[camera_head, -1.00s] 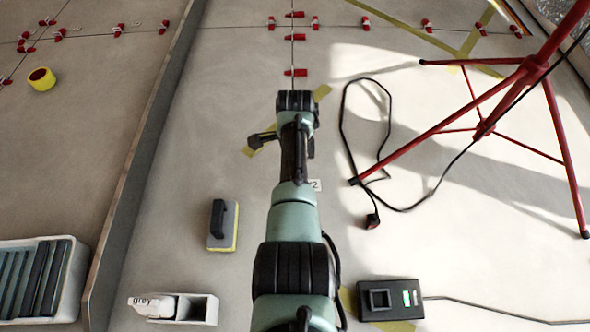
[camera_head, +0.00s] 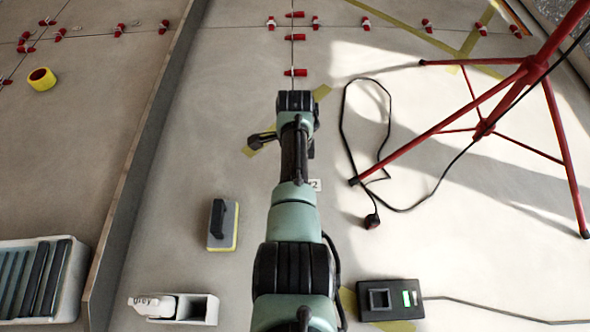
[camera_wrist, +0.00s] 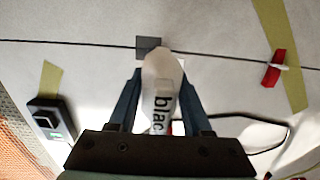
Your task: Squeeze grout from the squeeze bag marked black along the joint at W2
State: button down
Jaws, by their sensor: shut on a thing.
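My gripper (camera_wrist: 160,88) is shut on the white squeeze bag (camera_wrist: 161,103), whose dark lettering reads "blac" before it is cut off. The bag's rounded end points up the wrist view, close to the dark joint (camera_wrist: 90,42) that runs across the floor. A small grey square (camera_wrist: 148,44) lies on this joint just beyond the bag's tip. I cannot tell whether the tip touches the floor. The joint (camera_head: 292,55) shows above my arm. A white label (camera_head: 316,184) ending in "2" is partly hidden by my arm.
A float (camera_head: 223,226), a black device (camera_head: 390,299), a looped cable (camera_head: 343,115) and a red tripod (camera_head: 530,70) stand around. Red clips (camera_head: 295,72) sit along the joints. A raised edge (camera_head: 145,165) runs at left.

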jog(key=shift+s+r+p, duration=0.15)
jog(key=shift+s+p, duration=1.25)
jog(key=shift+p, duration=1)
jog(key=shift+s+p, duration=1.9)
jog(key=shift+p, duration=0.65)
jog(key=shift+s+p, duration=0.5)
jog(key=shift+p, duration=0.1)
jog(key=shift+s+p, duration=1.05)
jog(key=shift+p, duration=0.05)
jog(key=shift+s, duration=0.2)
jog(key=shift+s+p, duration=0.85)
jog(key=shift+p, duration=0.15)
jog(key=shift+s, duration=0.15)
